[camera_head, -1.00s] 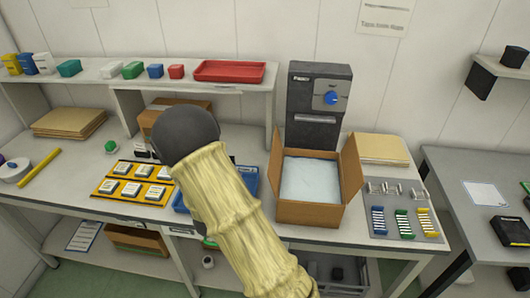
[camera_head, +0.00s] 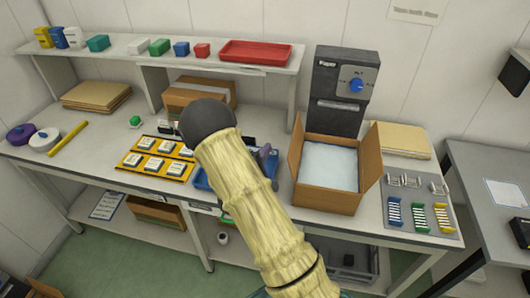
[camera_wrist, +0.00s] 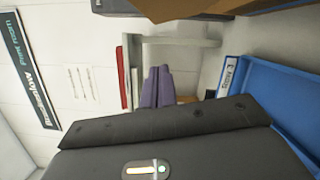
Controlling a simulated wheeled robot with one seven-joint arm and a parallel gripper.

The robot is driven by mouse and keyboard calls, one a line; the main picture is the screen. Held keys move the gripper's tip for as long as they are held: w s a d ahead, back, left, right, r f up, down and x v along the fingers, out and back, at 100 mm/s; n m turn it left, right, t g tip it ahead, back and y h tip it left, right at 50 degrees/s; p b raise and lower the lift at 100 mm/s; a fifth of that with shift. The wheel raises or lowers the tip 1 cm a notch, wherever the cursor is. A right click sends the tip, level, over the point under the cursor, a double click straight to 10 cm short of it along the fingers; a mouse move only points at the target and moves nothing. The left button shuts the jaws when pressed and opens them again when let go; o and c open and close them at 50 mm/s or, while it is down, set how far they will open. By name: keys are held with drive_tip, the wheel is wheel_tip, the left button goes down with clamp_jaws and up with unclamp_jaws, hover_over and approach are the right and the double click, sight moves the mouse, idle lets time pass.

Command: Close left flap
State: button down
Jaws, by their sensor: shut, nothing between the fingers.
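The open cardboard box (camera_head: 325,201) stands on the bench with white material (camera_head: 328,167) inside. Its left flap (camera_head: 296,150) stands up at the box's left side, and its right flap (camera_head: 370,158) leans outward. My gripper (camera_head: 265,155) shows only in part, as a small purple piece left of the left flap; my arm hides the rest. In the wrist view my purple fingers (camera_wrist: 156,88) are together and empty. Brown cardboard (camera_wrist: 185,8) at the top of that view seems to be part of the box. No contact with the flap can be made out.
A blue tray (camera_wrist: 285,100) lies under my gripper, left of the box. A dark machine with a blue knob (camera_head: 343,88) stands behind the box. Cardboard sheets (camera_head: 402,140) and a grey mat with coloured parts (camera_head: 415,228) lie right. A yellow tray (camera_head: 153,165) lies left.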

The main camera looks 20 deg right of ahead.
sight(297, 143)
drive_tip(key=w+d+r+p, duration=0.1)
drive_tip(key=w+d+p, duration=0.1)
drive_tip(key=d, duration=0.6)
drive_tip(key=shift+w+r+p, duration=0.15)
drive_tip(key=shift+r+p, duration=0.05)
drive_tip(key=shift+p, duration=0.65)
drive_tip(key=shift+w, duration=0.1)
